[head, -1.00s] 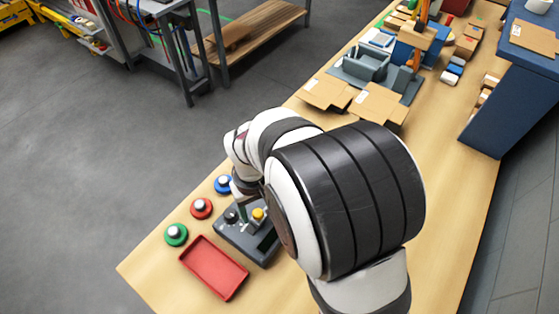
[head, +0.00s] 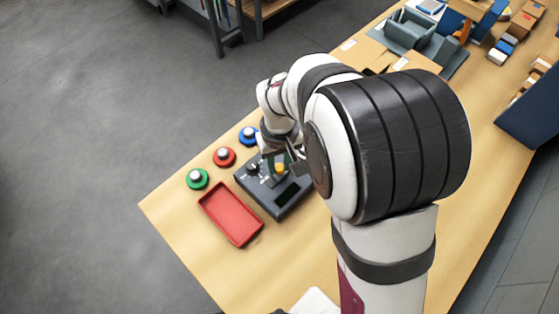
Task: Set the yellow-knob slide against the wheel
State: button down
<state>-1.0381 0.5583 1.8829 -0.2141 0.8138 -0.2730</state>
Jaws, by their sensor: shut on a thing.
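A dark grey control box (head: 287,200) lies on the wooden bench. Its yellow knob (head: 279,168) shows on the upper part of the box. A dark round part (head: 252,168) sits at the box's left end, apart from the yellow knob; I cannot tell surely that it is the wheel. My gripper (head: 281,160) points down over the box at the yellow knob and is shut on the slide there. The exact grip on the knob is small and partly hidden by my wrist.
Blue (head: 248,135), red (head: 224,156) and green (head: 197,178) round buttons stand in a row left of the box. A red tray (head: 231,214) lies in front of it. Grey fixtures and cartons fill the far bench. The near left bench corner is clear.

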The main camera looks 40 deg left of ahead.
dwell(0.9)
jog(key=shift+w, duration=1.8)
jog(key=c, duration=0.6)
grip_release()
notch_tip(320, 180, up, 16)
jog(key=shift+f, duration=0.1)
